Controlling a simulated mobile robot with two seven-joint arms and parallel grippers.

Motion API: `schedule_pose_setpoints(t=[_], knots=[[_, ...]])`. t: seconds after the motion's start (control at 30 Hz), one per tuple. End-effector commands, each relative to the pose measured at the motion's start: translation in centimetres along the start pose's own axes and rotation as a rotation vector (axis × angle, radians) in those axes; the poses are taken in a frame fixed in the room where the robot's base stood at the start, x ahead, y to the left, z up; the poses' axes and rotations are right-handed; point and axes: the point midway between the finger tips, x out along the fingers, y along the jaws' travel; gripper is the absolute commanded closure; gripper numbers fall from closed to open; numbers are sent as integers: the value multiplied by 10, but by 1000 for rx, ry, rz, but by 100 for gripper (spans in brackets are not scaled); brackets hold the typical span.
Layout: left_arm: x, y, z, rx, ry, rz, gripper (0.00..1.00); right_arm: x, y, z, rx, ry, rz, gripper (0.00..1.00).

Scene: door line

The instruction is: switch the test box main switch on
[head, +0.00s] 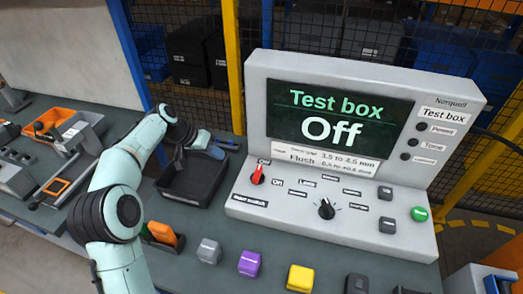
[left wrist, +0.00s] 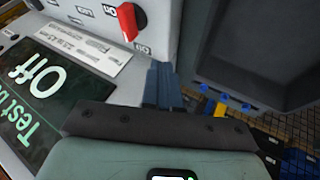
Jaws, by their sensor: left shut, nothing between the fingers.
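The test box (head: 330,140) stands on the bench, and its screen (head: 325,120) reads "Test box Off". Its main switch is a red rotary knob (head: 258,174) at the left of the sloped panel, above the "Main switch" label. In the left wrist view the red knob (left wrist: 128,22) is at the top, with the screen (left wrist: 45,85) at the left. My left gripper (head: 222,146) is left of the box, near its left edge and apart from the knob. Its blue fingers (left wrist: 163,85) are shut and empty. My right gripper is not in view.
A black tray (head: 190,185) lies under my left gripper. The panel also has a black dial (head: 326,209) and a green button (head: 419,214). Grey (head: 208,251), purple (head: 249,263) and yellow (head: 300,278) blocks stand along the front. A mesh fence is behind.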

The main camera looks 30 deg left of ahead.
Motion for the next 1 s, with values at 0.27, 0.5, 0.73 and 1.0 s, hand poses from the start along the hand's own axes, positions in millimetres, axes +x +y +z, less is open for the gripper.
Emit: schedule_pose_setpoints(t=[0.27, 0.5, 0.73, 1.0], knots=[[-1, 0, 0, 1, 1, -1, 100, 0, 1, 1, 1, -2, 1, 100], [3, 0, 0, 1, 0, 0, 100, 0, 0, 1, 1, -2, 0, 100], [37, 1, 0, 0, -3, 4, 100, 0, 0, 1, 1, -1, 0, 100], [95, 1, 0, 0, -2, 3, 100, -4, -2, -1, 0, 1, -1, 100]])
